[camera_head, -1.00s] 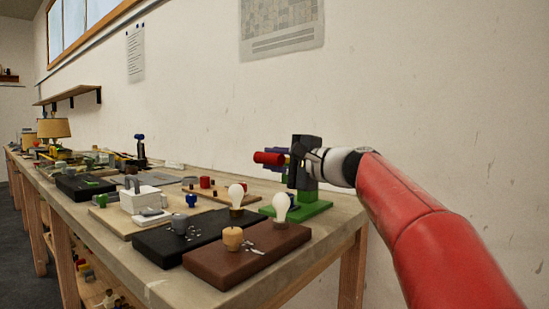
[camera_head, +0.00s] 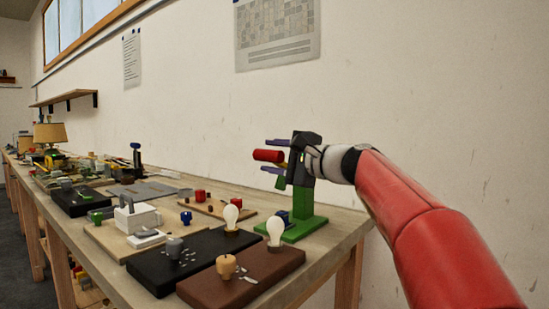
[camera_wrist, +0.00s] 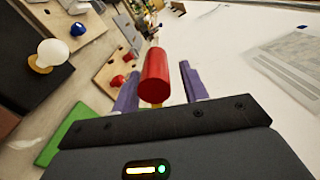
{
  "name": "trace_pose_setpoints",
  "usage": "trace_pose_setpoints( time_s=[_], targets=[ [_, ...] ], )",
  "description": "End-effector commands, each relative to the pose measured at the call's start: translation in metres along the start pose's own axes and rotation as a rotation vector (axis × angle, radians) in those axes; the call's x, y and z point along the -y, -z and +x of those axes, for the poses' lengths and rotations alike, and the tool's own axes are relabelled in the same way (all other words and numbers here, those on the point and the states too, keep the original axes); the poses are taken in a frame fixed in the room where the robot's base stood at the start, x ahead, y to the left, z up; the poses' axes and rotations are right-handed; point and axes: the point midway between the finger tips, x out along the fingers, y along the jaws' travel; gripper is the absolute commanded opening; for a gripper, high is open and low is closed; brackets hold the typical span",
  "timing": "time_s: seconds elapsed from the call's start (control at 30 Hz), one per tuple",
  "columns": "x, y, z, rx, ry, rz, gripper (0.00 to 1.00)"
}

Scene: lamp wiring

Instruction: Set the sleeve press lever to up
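The sleeve press has a green base (camera_head: 308,229) and green post (camera_head: 303,204) at the right end of the bench. Its red lever handle (camera_head: 268,156) sticks out leftward, roughly level, above the base; it also shows in the wrist view (camera_wrist: 156,77). My gripper (camera_head: 266,155) is open at the handle, one purple finger above it and one below in the head view. In the wrist view my gripper (camera_wrist: 159,68) has a finger on each side of the handle, with gaps visible. My gripper's dark body hides the lever's joint and the post's top.
A brown board (camera_head: 240,278) and a black board (camera_head: 180,258) lie left of the press, with light bulbs (camera_head: 275,231) near its base. The wall stands close behind. The space above the boards is clear.

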Motion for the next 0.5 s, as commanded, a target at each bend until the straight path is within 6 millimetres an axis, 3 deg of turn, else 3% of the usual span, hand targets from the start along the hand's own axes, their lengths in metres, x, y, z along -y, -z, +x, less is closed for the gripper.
trace_pose_setpoints(
  time_s=[0.23,0.5],
  targets=[
    [-0.002,0.002,-0.007,-0.002,-0.001,0.001,0.44],
    [-0.002,0.002,-0.052,-0.004,0.001,0.000,0.44]
  ],
)
